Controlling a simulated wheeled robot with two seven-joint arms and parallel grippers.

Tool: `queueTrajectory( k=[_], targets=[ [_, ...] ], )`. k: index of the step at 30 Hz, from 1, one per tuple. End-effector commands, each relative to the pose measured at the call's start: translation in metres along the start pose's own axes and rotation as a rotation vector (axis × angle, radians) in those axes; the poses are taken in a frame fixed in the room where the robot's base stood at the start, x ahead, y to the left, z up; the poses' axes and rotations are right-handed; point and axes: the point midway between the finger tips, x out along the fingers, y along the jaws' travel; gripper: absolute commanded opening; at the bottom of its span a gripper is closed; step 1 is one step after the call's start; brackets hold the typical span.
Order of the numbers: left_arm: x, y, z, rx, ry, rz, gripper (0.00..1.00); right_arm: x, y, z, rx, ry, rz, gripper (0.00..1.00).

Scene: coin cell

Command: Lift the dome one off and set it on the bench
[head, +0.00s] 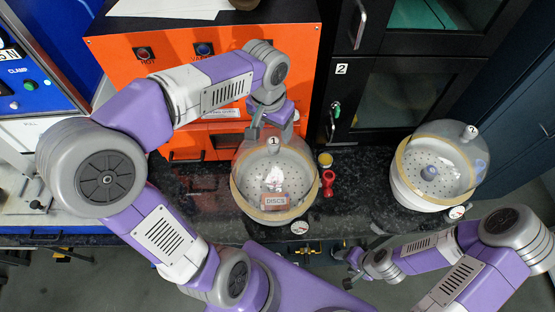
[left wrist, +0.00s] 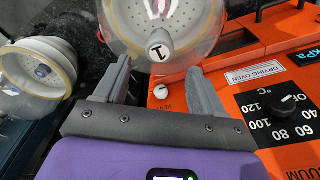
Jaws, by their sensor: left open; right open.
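The clear dome (head: 245,170) with a knob marked 1 (head: 273,143) sits on its round base with a tan rim, on the bench (head: 355,190). A perforated plate and a box labelled DISCS (head: 275,201) show through it. My left gripper (head: 268,132) is open, over the back of the dome near the knob. In the left wrist view the knob (left wrist: 159,48) stands just beyond and between the open fingertips (left wrist: 158,66), and no contact shows. My right gripper (head: 352,270) is low at the front, off the bench edge, empty and far from the dome.
A second domed vessel (head: 402,180) stands at the right. A red valve (head: 328,183) and a small yellow-topped jar (head: 325,160) stand right of dome one. The orange drying oven (head: 110,60) is behind.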

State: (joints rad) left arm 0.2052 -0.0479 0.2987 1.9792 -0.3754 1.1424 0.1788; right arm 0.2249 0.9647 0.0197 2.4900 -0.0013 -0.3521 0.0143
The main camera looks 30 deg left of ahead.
Motion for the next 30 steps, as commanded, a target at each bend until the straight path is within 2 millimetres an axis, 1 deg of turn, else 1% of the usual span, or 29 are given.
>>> queueTrajectory(
  k=[5,12,16,22,23,30],
  targets=[
    [0.020,0.001,0.001,-0.001,-0.003,0.001,0.69,0.000,0.000,0.000,0.000,-0.001,0.000,0.59],
    [0.056,0.002,0.001,-0.001,-0.003,0.000,0.69,0.001,0.000,0.000,0.000,0.000,0.000,0.59],
    [0.064,0.002,0.001,0.000,-0.002,0.001,0.69,0.002,0.001,0.000,0.000,0.000,0.000,0.59],
    [0.064,0.002,0.001,0.000,0.000,0.000,0.69,0.002,0.001,0.000,0.000,-0.001,0.000,0.59],
    [0.064,0.002,0.001,0.000,0.000,0.000,0.66,0.002,0.001,0.000,0.000,-0.001,0.000,0.59],
    [0.064,0.002,0.001,-0.001,0.000,0.000,0.29,0.002,0.001,0.000,0.000,-0.001,0.000,0.59]
  ],
)
